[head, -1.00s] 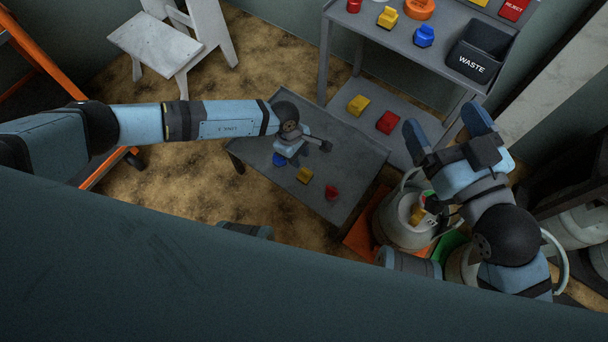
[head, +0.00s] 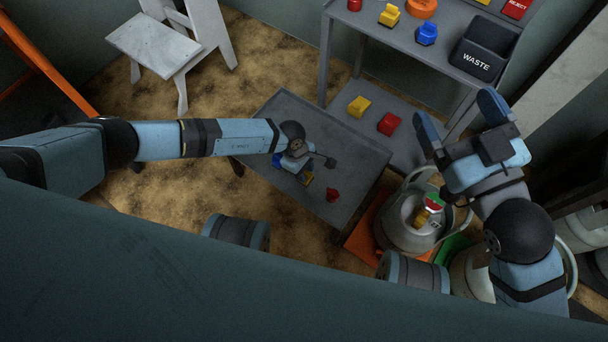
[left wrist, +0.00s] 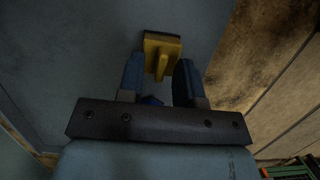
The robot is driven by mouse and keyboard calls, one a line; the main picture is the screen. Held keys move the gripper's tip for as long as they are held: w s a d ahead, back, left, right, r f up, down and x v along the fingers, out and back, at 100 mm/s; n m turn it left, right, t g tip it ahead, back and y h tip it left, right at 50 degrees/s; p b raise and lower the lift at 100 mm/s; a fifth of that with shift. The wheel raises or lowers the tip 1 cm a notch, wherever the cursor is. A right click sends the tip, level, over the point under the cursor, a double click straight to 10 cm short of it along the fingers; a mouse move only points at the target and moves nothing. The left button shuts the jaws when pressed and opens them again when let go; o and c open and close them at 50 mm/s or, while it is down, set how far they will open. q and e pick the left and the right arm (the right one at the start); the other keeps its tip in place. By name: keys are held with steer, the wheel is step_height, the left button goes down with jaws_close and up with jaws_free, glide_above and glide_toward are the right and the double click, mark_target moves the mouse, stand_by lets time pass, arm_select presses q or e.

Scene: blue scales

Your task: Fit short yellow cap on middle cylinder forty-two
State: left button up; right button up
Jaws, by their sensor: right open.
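A yellow cap (head: 307,179) lies on the low grey table, partly hidden by my left gripper (head: 300,166). In the left wrist view the yellow cap (left wrist: 161,48) has a raised fin and lies just beyond the fingertips. My left gripper (left wrist: 159,78) is open, with the fin roughly between its fingers and no grip on it. A grey cylinder (head: 398,232) stands right of the table with a yellow part and a red, white and green part at its top; its number is not clearly legible. My right gripper (head: 457,112) is open and empty, above and right of this cylinder.
On the low table (head: 262,120), a blue cap (head: 277,160) and a red cap (head: 332,195) flank the yellow one. A grey shelf (head: 340,50) behind holds several coloured caps and a black waste bin (head: 484,50). More cylinders (head: 470,275) stand at the right.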

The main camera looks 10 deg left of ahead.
mark_target(307, 174)
arm_select(q)
steer(key=shift+s+f, duration=0.15)
steer(key=shift+f, duration=0.05)
jaws_close()
steer(key=shift+r, duration=0.1)
steer(key=shift+d+p+v, duration=0.2)
steer(key=shift+p+v, duration=0.65)
steer(key=shift+v, duration=0.1)
steer(key=shift+d+p+v, duration=0.25)
steer(key=shift+p+v, duration=0.55)
steer(key=shift+v, duration=0.2)
steer(key=shift+r, duration=0.1)
